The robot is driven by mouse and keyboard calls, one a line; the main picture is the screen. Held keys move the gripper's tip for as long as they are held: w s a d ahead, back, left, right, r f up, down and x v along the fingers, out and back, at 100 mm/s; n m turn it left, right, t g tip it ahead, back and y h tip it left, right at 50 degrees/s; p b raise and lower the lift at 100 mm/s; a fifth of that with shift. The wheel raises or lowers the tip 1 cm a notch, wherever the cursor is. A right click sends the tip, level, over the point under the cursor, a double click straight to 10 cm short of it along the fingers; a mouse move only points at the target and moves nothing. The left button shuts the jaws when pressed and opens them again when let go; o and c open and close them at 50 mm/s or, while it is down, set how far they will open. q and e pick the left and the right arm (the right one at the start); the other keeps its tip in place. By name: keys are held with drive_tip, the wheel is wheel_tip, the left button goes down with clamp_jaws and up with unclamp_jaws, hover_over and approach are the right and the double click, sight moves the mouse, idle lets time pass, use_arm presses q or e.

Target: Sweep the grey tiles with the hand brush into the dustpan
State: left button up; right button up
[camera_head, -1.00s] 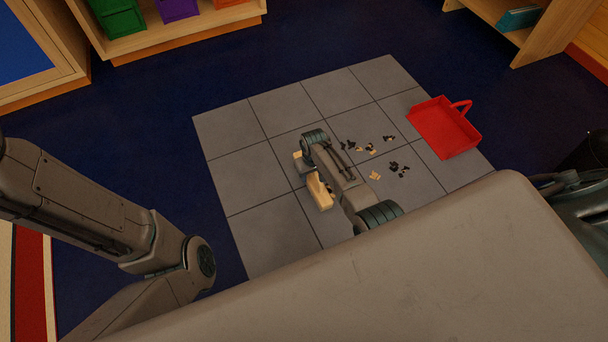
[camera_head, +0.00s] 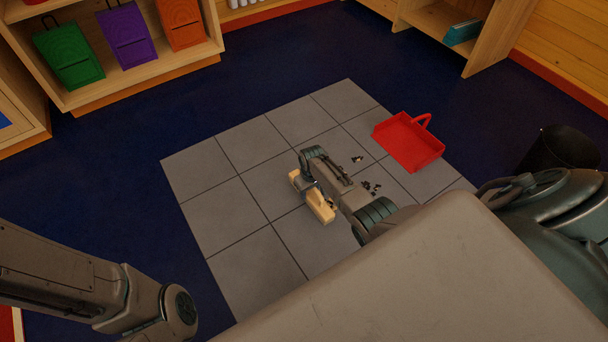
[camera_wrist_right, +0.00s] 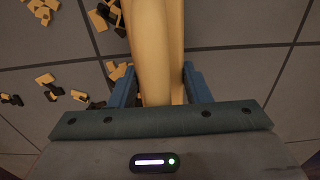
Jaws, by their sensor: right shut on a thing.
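Grey tiles (camera_head: 235,215) form a square patch on the blue floor. Small black and tan scraps (camera_head: 372,188) lie on them, to the right of my right forearm; they also show in the right wrist view (camera_wrist_right: 62,88). The red dustpan (camera_head: 408,142) rests at the right edge of the tiles, its handle pointing away. My right gripper (camera_head: 307,192) is over the tiles, shut on the pale wooden hand brush (camera_head: 322,208). In the right wrist view the brush (camera_wrist_right: 155,45) runs between the blue fingers. My left arm is at the lower left; its gripper is out of view.
A shelf (camera_head: 140,75) with green, purple and orange bins stands at the upper left. Another wooden shelf (camera_head: 440,25) is at the upper right. A dark bin (camera_head: 565,148) stands at the right.

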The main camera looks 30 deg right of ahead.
drive_tip(key=d+b, duration=0.1)
drive_tip(key=d, duration=0.5)
drive_tip(key=shift+w+d, duration=0.1)
drive_tip(key=shift+d, duration=0.05)
drive_tip(key=a+r+p, duration=0.3)
drive_tip(key=r+p, duration=0.3)
drive_tip(key=p, duration=0.1)
drive_tip(key=shift+f, duration=0.1)
